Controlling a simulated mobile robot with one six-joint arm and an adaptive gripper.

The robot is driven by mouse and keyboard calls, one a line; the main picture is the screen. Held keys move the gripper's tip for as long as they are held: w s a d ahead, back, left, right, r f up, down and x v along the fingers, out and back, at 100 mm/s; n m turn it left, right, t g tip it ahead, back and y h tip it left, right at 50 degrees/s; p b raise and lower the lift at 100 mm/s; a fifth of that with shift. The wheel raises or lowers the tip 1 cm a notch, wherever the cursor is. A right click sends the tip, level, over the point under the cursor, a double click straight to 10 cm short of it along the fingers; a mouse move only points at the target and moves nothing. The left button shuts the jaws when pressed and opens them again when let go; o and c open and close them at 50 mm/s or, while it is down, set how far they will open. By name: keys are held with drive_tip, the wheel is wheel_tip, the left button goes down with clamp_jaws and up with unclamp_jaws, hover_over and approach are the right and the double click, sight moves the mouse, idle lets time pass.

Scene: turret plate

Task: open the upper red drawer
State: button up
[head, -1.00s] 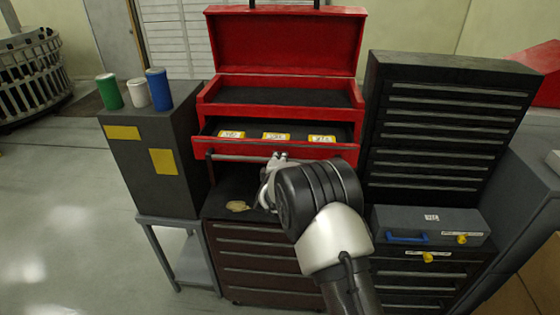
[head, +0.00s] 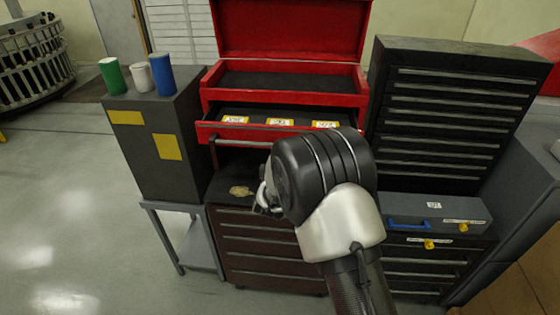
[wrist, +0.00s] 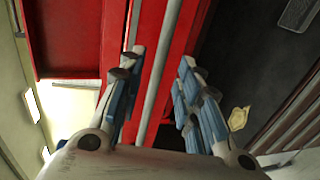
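The upper red drawer (head: 209,131) of the red toolbox stands partly pulled out, with several yellow-and-white labels inside. Its grey bar handle (head: 240,143) runs along the front; the right part is hidden behind my arm. My gripper (head: 262,197) shows below the handle in the head view, mostly hidden by my black wrist. In the wrist view my gripper (wrist: 161,57) is open, its blue-padded fingers spread apart. The bar handle (wrist: 160,75) crosses between the two fingers in the picture, with gaps to both sides. How far it lies beyond the fingertips is hard to tell.
A dark cabinet (head: 155,165) with green, white and blue cups stands left. A black drawer chest (head: 455,70) and a grey case (head: 400,208) stand right. Below the toolbox is a dark top with a tan item (head: 241,191). Floor at left is clear.

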drive_tip(key=s, duration=0.3)
drive_tip(key=s+r, duration=0.1)
drive_tip(key=s, duration=0.1)
idle(0.3)
drive_tip(key=s+d+r+m+g+y+b, duration=0.1)
drive_tip(key=s+d+m+g+b, duration=0.3)
drive_tip(key=s, duration=0.4)
drive_tip(key=s+d+r+m+g+y+b, duration=0.2)
drive_tip(key=s+d+m+b, duration=0.35)
drive_tip(key=s, duration=0.25)
drive_tip(key=s+d+f+m+g+b, duration=0.1)
drive_tip(key=s+d+f+m+b, duration=0.1)
drive_tip(key=s, duration=0.7)
drive_tip(key=s+d+f+m+g+h+b, duration=0.1)
drive_tip(key=s+d+f+m+g+b, duration=0.1)
drive_tip(key=s, duration=0.7)
drive_tip(key=s+d+f+m+g+h+b, duration=0.1)
drive_tip(key=s+d+f+m+b, duration=0.3)
drive_tip(key=s, duration=0.5)
drive_tip(key=shift+d+f+g, duration=0.6)
drive_tip(key=shift+d+f, duration=0.05)
drive_tip(key=shift+d, duration=0.15)
drive_tip(key=shift+r, duration=0.1)
